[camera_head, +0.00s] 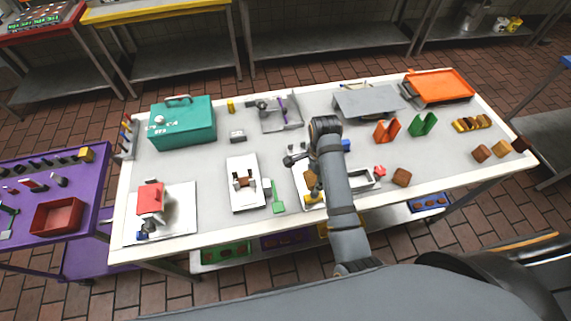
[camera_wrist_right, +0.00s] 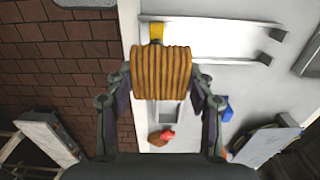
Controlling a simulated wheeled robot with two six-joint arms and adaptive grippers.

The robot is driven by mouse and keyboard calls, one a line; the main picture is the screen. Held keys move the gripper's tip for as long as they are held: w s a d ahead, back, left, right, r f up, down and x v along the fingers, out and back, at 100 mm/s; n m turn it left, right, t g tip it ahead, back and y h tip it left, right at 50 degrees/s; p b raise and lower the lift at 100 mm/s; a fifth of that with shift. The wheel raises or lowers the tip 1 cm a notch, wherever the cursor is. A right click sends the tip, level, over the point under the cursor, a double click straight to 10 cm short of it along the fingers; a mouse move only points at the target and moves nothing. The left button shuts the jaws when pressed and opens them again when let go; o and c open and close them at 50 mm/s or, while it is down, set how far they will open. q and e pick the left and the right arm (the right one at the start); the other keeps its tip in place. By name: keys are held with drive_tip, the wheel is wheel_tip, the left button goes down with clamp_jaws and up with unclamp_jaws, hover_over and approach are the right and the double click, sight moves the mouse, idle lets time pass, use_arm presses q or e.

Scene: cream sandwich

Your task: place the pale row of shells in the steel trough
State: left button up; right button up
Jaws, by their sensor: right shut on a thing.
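My right gripper (camera_wrist_right: 162,88) is shut on a ribbed tan-brown row of shells (camera_wrist_right: 161,72), with one finger on each end. In the head view my right forearm hides most of this gripper. The steel trough (camera_head: 366,184) is a grey open frame just right of my forearm. Part of the trough (camera_wrist_right: 168,112) shows beyond the held row in the right wrist view, partly covered by it. The row appears to be above the table; its exact height is unclear. My left gripper is not in view.
A white plate with raised rails (camera_wrist_right: 210,40) lies beside the held row. Near the trough are a red piece (camera_head: 380,170), a brown block (camera_head: 402,177) and a blue block (camera_head: 346,145). Green (camera_head: 423,124) and orange (camera_head: 387,130) holders stand behind. A teal box (camera_head: 183,126) stands left.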

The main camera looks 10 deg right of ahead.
drive_tip(key=shift+w+d+f, duration=0.15)
drive_tip(key=shift+w+d, duration=0.05)
drive_tip(key=shift+w, duration=0.05)
drive_tip(key=w+f, duration=0.2)
drive_tip(key=w, duration=0.2)
drive_tip(key=b, duration=0.4)
hover_over(302, 167)
drive_tip(key=f, duration=0.7)
drive_tip(key=shift+s+d+f, duration=0.1)
drive_tip(key=shift+s+f, duration=0.1)
drive_tip(key=shift+s, duration=0.2)
drive_tip(key=shift+w, duration=0.1)
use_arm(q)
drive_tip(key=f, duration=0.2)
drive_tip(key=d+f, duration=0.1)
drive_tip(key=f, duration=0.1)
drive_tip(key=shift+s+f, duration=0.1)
use_arm(e)
drive_tip(key=shift+r, duration=0.1)
drive_tip(key=f+b, duration=0.2)
drive_tip(key=b, duration=0.1)
drive_tip(key=f+b, duration=0.2)
drive_tip(key=shift+w, duration=0.25)
drive_tip(key=shift+r, duration=0.2)
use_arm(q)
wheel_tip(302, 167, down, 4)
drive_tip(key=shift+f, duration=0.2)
